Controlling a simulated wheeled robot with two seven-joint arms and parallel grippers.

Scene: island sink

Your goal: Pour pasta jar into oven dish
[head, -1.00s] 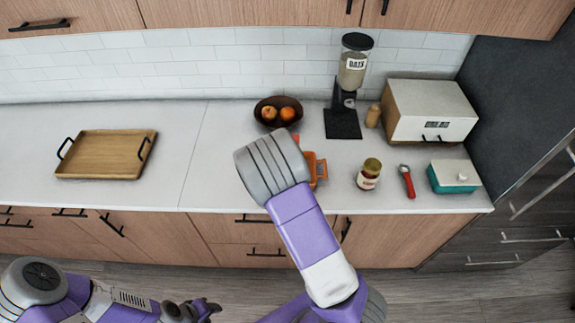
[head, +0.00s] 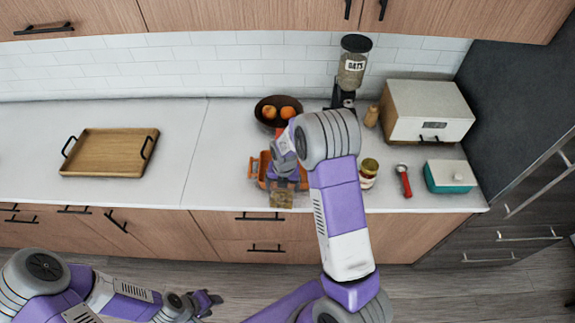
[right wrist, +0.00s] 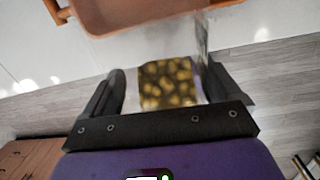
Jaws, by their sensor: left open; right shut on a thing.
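The orange oven dish (head: 263,164) stands near the front edge of the counter, partly covered by my right arm in the head view. Its rim and handle show at the top of the right wrist view (right wrist: 135,20). My right gripper (head: 284,178) is at the dish's front side, shut on the clear pasta jar (head: 281,200). In the right wrist view the jar (right wrist: 168,85), with yellowish pasta inside, sits between the two fingers (right wrist: 165,95), close to the dish. Its exact tilt is unclear. My left gripper (head: 206,302) is open and empty, low in front of the cabinets.
A fruit bowl (head: 279,110) and an oats dispenser (head: 353,62) stand behind the dish. To the right are a lidded jar (head: 369,168), a red-handled tool (head: 404,182), a teal box (head: 450,177) and a bread box (head: 428,110). A wooden tray (head: 108,152) lies left; counter between is clear.

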